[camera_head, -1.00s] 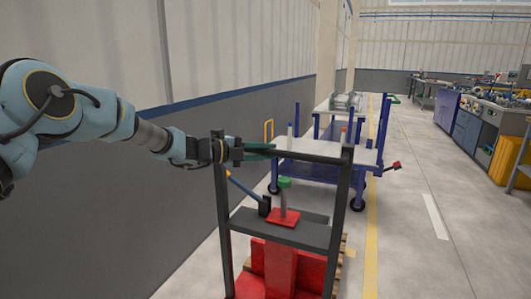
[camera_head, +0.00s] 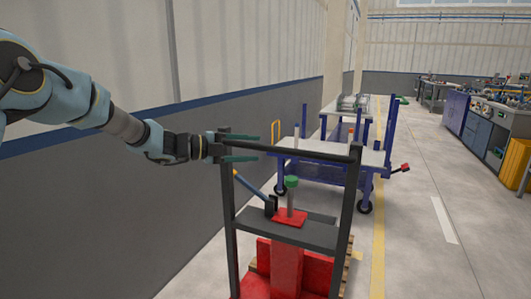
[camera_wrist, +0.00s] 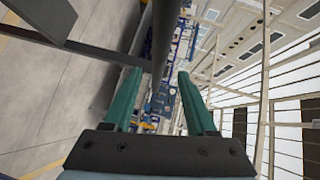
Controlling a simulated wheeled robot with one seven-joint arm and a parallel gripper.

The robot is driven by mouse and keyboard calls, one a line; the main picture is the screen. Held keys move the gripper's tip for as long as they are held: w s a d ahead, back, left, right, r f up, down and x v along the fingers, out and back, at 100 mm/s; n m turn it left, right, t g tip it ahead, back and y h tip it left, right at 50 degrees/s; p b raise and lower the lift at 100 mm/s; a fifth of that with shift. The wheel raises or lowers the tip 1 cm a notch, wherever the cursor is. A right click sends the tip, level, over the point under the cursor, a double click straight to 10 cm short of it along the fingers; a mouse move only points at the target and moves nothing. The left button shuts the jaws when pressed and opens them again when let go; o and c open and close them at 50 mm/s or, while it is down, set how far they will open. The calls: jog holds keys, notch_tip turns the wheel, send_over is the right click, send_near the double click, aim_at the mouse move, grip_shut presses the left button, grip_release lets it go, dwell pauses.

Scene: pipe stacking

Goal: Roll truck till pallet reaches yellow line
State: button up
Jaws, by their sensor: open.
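The truck (camera_head: 287,235) stands in front of me, with a black upright frame, a dark shelf and a red lower body. Its top handle bar (camera_head: 300,151) runs across the frame. My gripper (camera_head: 257,150) is open at the left part of the bar. In the wrist view my open gripper (camera_wrist: 155,85) has its green fingers apart, with the dark bar (camera_wrist: 165,40) between or just beyond their tips; contact cannot be told. A wooden pallet (camera_head: 345,255) shows partly behind the truck's right post. The yellow line (camera_head: 378,230) runs along the floor on the right.
A blue cart with a pale top (camera_head: 330,152) stands just beyond the truck. A grey wall (camera_head: 110,215) with a blue stripe is close on the left. Workbenches (camera_head: 480,125) line the far right. The floor (camera_head: 425,225) right of the yellow line is clear.

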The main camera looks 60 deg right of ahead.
jog(key=v, duration=0.3)
jog(key=shift+w+a, duration=0.2)
dwell(0.4)
